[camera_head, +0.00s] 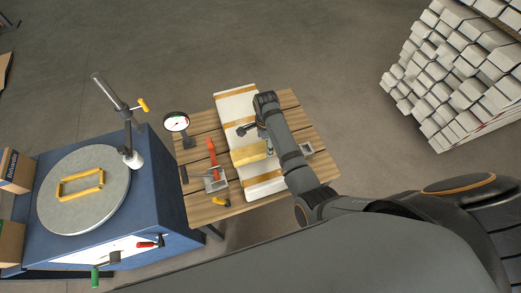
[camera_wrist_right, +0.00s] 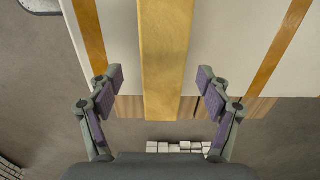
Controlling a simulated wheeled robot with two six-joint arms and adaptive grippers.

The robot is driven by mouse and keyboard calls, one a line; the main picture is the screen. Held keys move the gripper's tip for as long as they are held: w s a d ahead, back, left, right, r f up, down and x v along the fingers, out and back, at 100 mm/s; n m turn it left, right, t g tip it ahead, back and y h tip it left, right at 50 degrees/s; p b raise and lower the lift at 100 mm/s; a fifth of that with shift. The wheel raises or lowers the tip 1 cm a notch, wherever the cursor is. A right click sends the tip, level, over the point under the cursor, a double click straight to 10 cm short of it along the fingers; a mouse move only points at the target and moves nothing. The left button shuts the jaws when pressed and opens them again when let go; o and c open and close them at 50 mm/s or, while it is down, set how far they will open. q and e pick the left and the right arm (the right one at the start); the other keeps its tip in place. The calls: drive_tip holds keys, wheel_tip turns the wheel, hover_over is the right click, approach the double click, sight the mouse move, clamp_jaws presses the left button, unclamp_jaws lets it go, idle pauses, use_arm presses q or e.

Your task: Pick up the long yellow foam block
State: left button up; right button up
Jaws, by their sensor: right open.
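The long yellow foam block (camera_head: 251,155) lies across a white panel with orange-yellow stripes (camera_head: 237,104) on the wooden table. In the right wrist view the foam block (camera_wrist_right: 165,50) runs straight away from me, between the two fingers. My right gripper (camera_head: 252,131) is over the panel beside the block, and its arm hides the block's right end in the head view. In the wrist view the right gripper (camera_wrist_right: 160,85) is open, with a gap between each finger and the block. Whether the fingertips are down at the block's height is hard to tell. My left gripper is not in view.
A red-handled tool (camera_head: 212,155) and a round gauge (camera_head: 177,123) are on the table's left side. A blue cabinet (camera_head: 165,200) with a round grey plate, holding a yellow frame, stands to the left. Stacked pale bars (camera_head: 455,80) fill the upper right.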

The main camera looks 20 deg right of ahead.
sight(264, 147)
drive_tip(key=f, duration=0.5)
drive_tip(key=shift+w+f+p, duration=0.1)
drive_tip(key=shift+w+p, duration=0.15)
drive_tip(key=shift+p, duration=0.15)
drive_tip(key=c, duration=1)
